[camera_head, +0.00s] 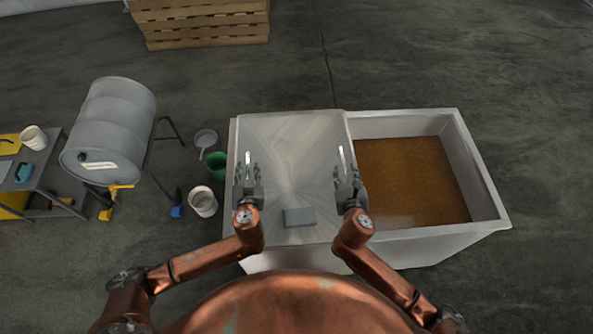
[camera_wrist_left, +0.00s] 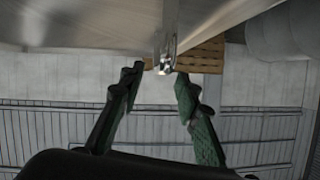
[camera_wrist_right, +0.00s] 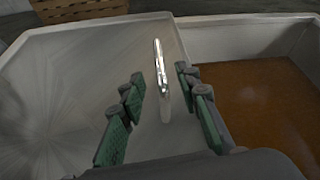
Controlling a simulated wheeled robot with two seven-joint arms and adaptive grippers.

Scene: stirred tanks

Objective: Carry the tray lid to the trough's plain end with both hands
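The tray lid (camera_head: 295,150) is a pale brushed-metal sheet lying over the left part of the trough (camera_head: 480,180). It has two upright bar handles, a left one (camera_head: 249,158) and a right one (camera_head: 342,156). My left gripper (camera_head: 247,173) is open at the left handle, which shows ahead, between and just beyond its fingertips in the left wrist view (camera_wrist_left: 168,45). My right gripper (camera_head: 347,174) is open, with its fingers on either side of the right handle's line in the right wrist view (camera_wrist_right: 160,85). I cannot tell whether either gripper touches its handle.
Brown material (camera_head: 405,182) fills the trough's uncovered right part. A small grey block (camera_head: 299,217) shows near the lid's near edge. Buckets (camera_head: 203,201), a pan (camera_head: 205,138) and a drum (camera_head: 115,128) on a stand are left. Floor right of the trough is clear.

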